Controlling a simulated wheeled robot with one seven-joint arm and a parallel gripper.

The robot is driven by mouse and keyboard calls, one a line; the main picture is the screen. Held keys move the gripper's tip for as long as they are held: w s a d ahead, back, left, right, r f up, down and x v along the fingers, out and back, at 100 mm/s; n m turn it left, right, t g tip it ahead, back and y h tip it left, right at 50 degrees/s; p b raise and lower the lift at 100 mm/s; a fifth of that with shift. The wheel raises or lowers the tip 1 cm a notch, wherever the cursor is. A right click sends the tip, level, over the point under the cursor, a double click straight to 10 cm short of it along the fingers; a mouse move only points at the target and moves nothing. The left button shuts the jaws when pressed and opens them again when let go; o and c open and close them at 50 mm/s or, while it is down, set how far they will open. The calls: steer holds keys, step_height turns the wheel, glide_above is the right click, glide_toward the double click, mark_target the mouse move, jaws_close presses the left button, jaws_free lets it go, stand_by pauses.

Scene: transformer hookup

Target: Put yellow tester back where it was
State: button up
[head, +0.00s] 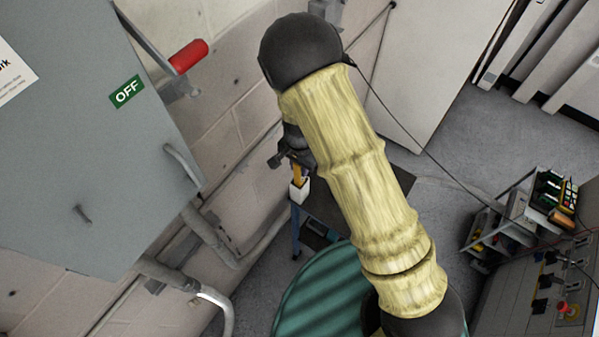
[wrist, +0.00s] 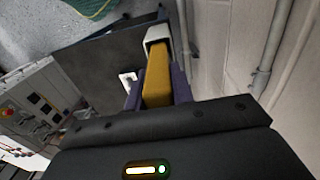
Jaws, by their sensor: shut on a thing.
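The yellow tester (wrist: 157,78) is between the two purple fingers of my gripper (wrist: 158,92) in the wrist view. My gripper is shut on it. A white box-like piece (wrist: 157,36) is at the tester's far end; I cannot tell whether it is a holder or part of the tester. In the head view my gripper (head: 294,162) is partly hidden behind my arm. The yellow tester (head: 297,174) hangs below it, with the white piece (head: 299,190) at its lower end, near the left edge of a dark table (head: 390,187).
A grey cabinet (head: 85,140) with a red-handled lever (head: 188,56) stands at left. Pipes (wrist: 272,45) run along the wall close by. A small white object (wrist: 128,78) shows against the dark tabletop (wrist: 95,65). A trolley (head: 510,220) stands at right.

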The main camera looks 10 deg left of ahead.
steer(key=shift+f+p, duration=0.75)
steer(key=shift+f, duration=1.4)
steer(key=o, duration=1)
steer(key=shift+r, duration=0.2)
step_height(320, 180, up, 12)
steer(key=b, duration=0.4)
steer(key=shift+f, duration=0.15)
steer(key=s+d+r+n+t, duration=0.1)
steer(key=d+r, duration=0.3)
steer(key=d, duration=0.4)
steer(key=s+d+r+n, duration=0.2)
steer(key=s+d+r, duration=0.1)
steer(key=d, duration=0.6)
steer(key=s+d+r+n+t, duration=0.1)
steer(key=s+d+r, duration=0.2)
steer(key=d+r, duration=0.2)
steer(key=shift+d+n+t, duration=0.3)
steer(key=shift+d, duration=1.55)
